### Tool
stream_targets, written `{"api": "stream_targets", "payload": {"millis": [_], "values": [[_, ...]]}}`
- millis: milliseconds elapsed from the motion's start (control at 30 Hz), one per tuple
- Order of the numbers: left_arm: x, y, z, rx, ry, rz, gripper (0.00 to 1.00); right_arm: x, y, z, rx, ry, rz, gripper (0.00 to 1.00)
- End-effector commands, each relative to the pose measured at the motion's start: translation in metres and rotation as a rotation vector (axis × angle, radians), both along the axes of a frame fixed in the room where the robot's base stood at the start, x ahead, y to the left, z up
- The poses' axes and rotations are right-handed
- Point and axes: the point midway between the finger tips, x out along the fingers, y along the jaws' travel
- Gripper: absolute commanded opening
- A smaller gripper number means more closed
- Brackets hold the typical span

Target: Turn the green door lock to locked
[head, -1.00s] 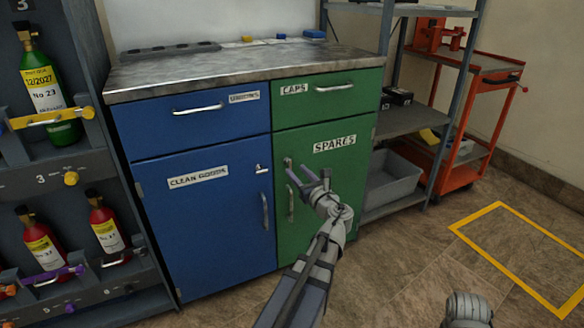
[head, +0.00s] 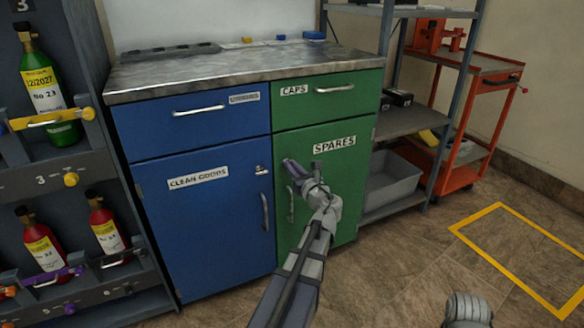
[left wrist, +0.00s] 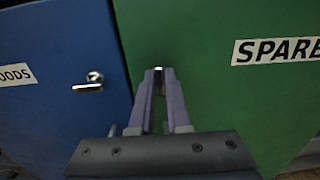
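The green door (head: 335,195) labelled SPARES is closed on the right half of the cabinet. Its lock (left wrist: 158,69) shows only as a small bright silver bit between my fingertips in the left wrist view; in the head view my gripper hides it. My left gripper (head: 288,163) is at the door's upper left, its two purple-grey fingers closed together around the lock. The fingers also show in the left wrist view (left wrist: 159,80), converging on the silver bit. Which way the lock is turned cannot be told.
The blue door (head: 205,235) beside it has its own silver lock (head: 262,170), with the lever lying sideways in the wrist view. A vertical handle (head: 290,205) sits below my gripper on the green door. A bottle rack stands left; a shelf and orange cart (head: 465,165) stand right.

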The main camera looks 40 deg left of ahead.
Motion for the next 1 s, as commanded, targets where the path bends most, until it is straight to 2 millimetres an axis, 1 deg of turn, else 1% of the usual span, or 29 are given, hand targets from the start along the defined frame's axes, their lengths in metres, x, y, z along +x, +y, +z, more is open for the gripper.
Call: {"api": "stream_targets", "payload": {"millis": [33,100,667,867,1000], "values": [[-0.0001,0.0,0.0,0.0,0.0,0.0,0.08,0.0,0.0,0.0,0.0,0.0,0.0,0.5],[-0.0001,0.0,0.0,0.0,0.0,0.0,0.0,0.0,0.0,0.0,0.0,0.0,0.0,0.5],[-0.0001,0.0,0.0,-0.007,-0.013,0.001,0.0,0.0,0.0,0.0,0.0,0.0,0.0,0.5],[-0.0005,0.0001,-0.0001,-0.043,-0.086,0.0,0.0,0.0,0.0,-0.0001,0.0,0.0,0.0,0.5],[-0.0009,0.0004,-0.0002,-0.092,-0.181,0.0,0.0,0.0,0.0,-0.0002,0.0,0.0,0.0,0.5]]}}
